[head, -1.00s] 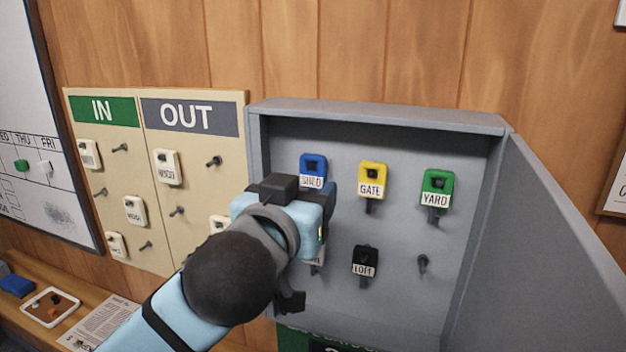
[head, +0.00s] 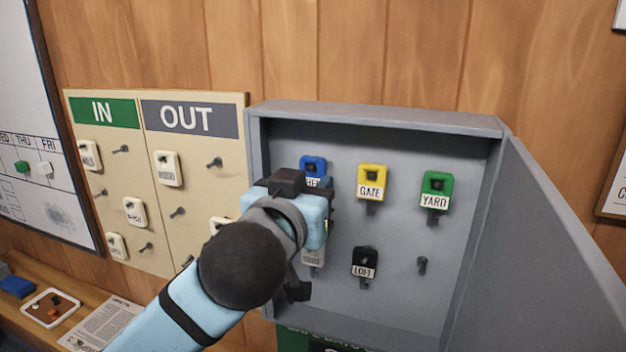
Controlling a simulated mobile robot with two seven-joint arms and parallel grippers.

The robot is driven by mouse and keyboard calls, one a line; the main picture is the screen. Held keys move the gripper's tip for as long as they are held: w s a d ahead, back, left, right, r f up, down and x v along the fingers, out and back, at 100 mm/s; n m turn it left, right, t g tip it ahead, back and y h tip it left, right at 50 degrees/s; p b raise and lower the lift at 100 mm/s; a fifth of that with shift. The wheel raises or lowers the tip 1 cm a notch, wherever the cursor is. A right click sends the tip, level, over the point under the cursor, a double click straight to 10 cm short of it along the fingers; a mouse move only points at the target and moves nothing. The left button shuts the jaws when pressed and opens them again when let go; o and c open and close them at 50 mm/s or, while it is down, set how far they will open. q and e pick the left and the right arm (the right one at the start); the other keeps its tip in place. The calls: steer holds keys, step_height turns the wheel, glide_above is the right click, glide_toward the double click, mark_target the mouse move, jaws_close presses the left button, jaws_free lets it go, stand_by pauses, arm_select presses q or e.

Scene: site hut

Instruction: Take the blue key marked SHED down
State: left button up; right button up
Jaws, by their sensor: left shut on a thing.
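The blue key (head: 312,164) hangs at the upper left inside the grey key cabinet (head: 380,112). The lower part of its label is hidden behind my left gripper. My left gripper (head: 318,190) is in front of the cabinet's left part, at the blue key, and shut on it; the fingertips are mostly hidden by the gripper body. My right gripper is not in view.
A yellow GATE key (head: 372,178) hangs close right of my gripper, with a green YARD key (head: 436,188) beyond. Below are a black LOFT key (head: 364,262), a partly hidden white-labelled key and an empty peg (head: 422,265). The open cabinet door (head: 545,240) stands at right.

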arm_select(q)
steer(key=shift+r+p, duration=0.3)
steer(key=shift+p, duration=0.1)
stand_by(0.3)
steer(key=shift+p+v, duration=0.7)
steer(key=shift+v, duration=2.8)
